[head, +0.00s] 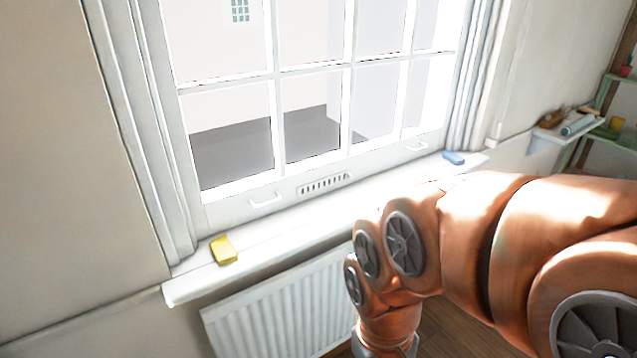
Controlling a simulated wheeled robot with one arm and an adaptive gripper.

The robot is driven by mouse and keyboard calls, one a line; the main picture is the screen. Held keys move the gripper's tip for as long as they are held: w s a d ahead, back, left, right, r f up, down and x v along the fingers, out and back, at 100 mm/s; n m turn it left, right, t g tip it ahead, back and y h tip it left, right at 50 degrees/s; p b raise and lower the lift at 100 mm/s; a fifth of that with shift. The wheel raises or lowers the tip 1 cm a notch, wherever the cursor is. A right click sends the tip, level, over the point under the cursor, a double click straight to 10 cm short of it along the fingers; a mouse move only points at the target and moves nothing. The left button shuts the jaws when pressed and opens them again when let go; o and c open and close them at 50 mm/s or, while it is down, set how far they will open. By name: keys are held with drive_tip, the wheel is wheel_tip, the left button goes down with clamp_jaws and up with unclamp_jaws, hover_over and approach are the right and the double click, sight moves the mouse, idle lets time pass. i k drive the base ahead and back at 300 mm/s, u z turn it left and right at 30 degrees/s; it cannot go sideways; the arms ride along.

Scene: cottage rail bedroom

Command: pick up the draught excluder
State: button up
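I see nothing that I can surely name as the draught excluder. My orange arm reaches in from the right, in front of the window sill (330,216), and bends down toward the floor. Its lower end, with a grey part, runs out of the picture at the bottom edge. The fingers of my gripper are below the picture, so what they hold, if anything, is hidden. My arm also covers part of the radiator's right side and the floor.
A yellow block (223,250) lies on the sill's left end, a blue block (453,158) on its right end. A white radiator (280,318) stands below the sill. At right, a wall shelf (546,138) carries small items, including a light blue roll (578,125), beside a green rack (603,95).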

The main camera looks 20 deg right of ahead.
sight(575, 125)
drive_tip(key=z, duration=2.65)
drive_tip(key=i, duration=6.1)
